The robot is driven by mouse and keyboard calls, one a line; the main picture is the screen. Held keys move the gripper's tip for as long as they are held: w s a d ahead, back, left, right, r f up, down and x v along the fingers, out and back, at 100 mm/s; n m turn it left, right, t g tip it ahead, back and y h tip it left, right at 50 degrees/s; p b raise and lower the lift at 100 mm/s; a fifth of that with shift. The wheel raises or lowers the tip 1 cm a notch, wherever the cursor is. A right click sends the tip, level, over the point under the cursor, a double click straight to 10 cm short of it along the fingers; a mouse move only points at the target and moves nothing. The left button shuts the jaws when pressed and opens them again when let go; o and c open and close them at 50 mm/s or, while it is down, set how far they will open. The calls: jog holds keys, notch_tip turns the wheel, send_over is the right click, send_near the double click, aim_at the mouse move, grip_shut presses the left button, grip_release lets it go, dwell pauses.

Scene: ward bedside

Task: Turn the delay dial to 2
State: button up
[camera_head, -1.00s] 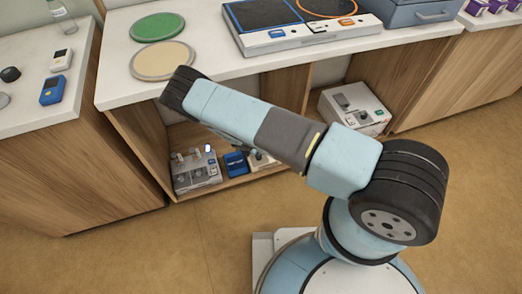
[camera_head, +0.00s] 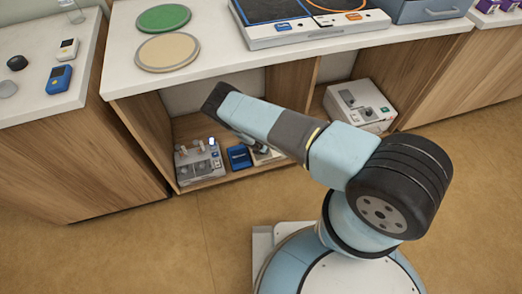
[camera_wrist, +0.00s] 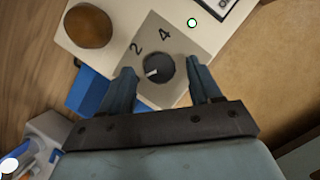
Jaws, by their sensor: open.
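The delay dial (camera_wrist: 159,68) is a dark round knob on a grey plate (camera_wrist: 183,37) marked 2 and 4, in the wrist view. A white pointer mark on the knob points to the lower left, not at either visible number. My gripper (camera_wrist: 163,75) is open, with one finger on each side of the knob; I cannot tell whether they touch it. Other markings on the plate are not visible. In the head view my arm covers most of the device (camera_head: 264,155) on the lower shelf, and the fingers are largely hidden.
A brown round knob (camera_wrist: 88,26) and a small screen (camera_wrist: 222,6) share the pale panel. A blue box (camera_head: 239,157) and a grey device (camera_head: 200,161) stand left of it on the shelf. Another device (camera_head: 360,105) stands in the right compartment. The worktop (camera_head: 215,62) overhangs the shelf.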

jog(key=shift+w+d+f, duration=0.1)
jog(key=shift+w+f, duration=0.05)
jog(key=shift+f, duration=0.35)
jog(key=shift+c, duration=0.2)
